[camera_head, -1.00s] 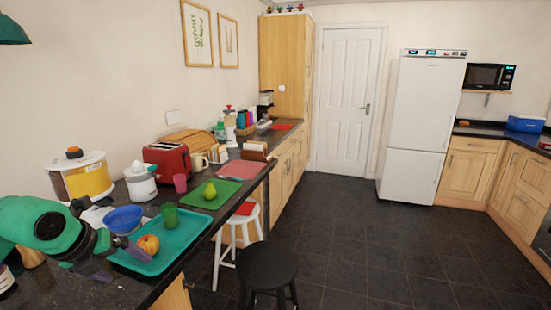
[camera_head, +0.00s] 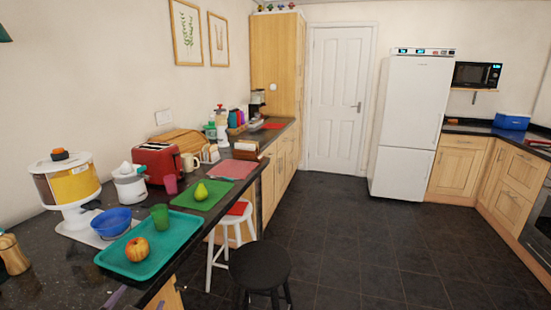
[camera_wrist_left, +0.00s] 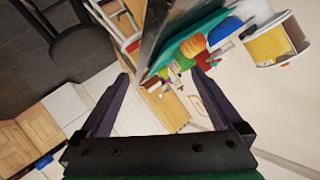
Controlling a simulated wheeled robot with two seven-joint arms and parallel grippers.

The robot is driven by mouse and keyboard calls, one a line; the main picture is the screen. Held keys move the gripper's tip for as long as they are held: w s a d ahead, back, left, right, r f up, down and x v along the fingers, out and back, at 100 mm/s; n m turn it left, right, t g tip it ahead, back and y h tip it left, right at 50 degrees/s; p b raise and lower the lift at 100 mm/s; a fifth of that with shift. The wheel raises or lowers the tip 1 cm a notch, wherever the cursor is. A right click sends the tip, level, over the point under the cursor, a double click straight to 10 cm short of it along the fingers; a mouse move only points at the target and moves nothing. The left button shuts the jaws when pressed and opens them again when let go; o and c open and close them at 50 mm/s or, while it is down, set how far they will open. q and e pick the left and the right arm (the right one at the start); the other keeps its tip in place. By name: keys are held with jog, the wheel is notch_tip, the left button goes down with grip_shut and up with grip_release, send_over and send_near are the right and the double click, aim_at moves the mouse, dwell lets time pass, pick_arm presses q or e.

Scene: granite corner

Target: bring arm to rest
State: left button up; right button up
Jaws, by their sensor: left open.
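My left gripper (camera_wrist_left: 160,80) shows in the left wrist view with its two dark fingers spread apart and nothing between them. In the head view only a purple fingertip of my left gripper (camera_head: 116,297) shows at the bottom edge, below the teal tray (camera_head: 174,254). The rest of that arm is out of the picture there. My right gripper is not in view.
The floor (camera_head: 350,230) to the right is clear.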

pick_arm(q)
jog(key=s+d+f+n+g+h, duration=0.1)
jog(key=s+d+f+g, duration=0.15)
jog(key=s+f, duration=0.25)
jog(key=s+d+f+g+h, duration=0.1)
jog(key=s+d+f+g, duration=0.1)
jog(key=s+f+g, duration=0.25)
jog(key=s+d+f+n+g+h, duration=0.1)
jog(key=s+d+f+g+h, duration=0.1)
jog(key=s+f, duration=0.35)
notch_tip(320, 180, down, 21)
jog(key=s+g, duration=0.2)
jog(key=s, duration=0.1)
jog(key=s+a+f+g, duration=0.1)
jog(key=s+a+f, duration=0.1)
jog(key=s+f, duration=1.4)
jog(key=shift+s+a+f+m, duration=0.25)
jog(key=shift+s+m, duration=0.15)
jog(key=shift+s, duration=0.15)
